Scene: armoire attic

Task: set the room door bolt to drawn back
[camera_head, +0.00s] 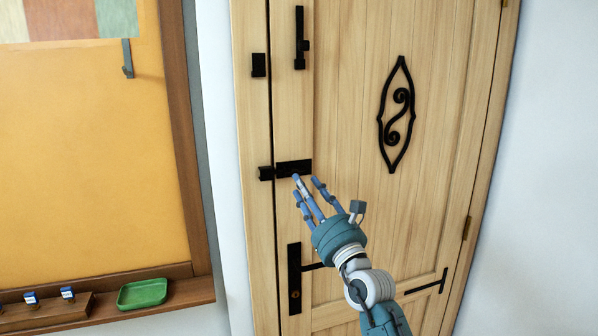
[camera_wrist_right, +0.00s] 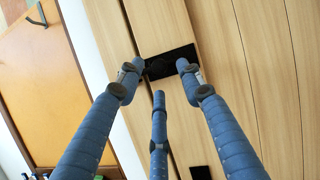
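The wooden room door (camera_head: 350,120) is shut in the head view. A black horizontal bolt (camera_head: 293,167) sits on its left edge, beside a black keeper (camera_head: 266,173) on the frame; I cannot tell whether the rod enters the keeper. My right gripper (camera_head: 306,184) is just below and in front of the bolt. In the right wrist view, its three fingers (camera_wrist_right: 158,80) are spread and empty, with two tips at either end of the black bolt (camera_wrist_right: 170,62) and the third below. Contact cannot be told. My left gripper is out of view.
A black handle plate (camera_head: 294,278) is below the bolt. A vertical black fitting (camera_head: 300,40) and a small black block (camera_head: 258,65) are above. A black scroll ornament (camera_head: 397,115) is to the right. An orange board (camera_head: 85,160) and green tray (camera_head: 142,293) are at left.

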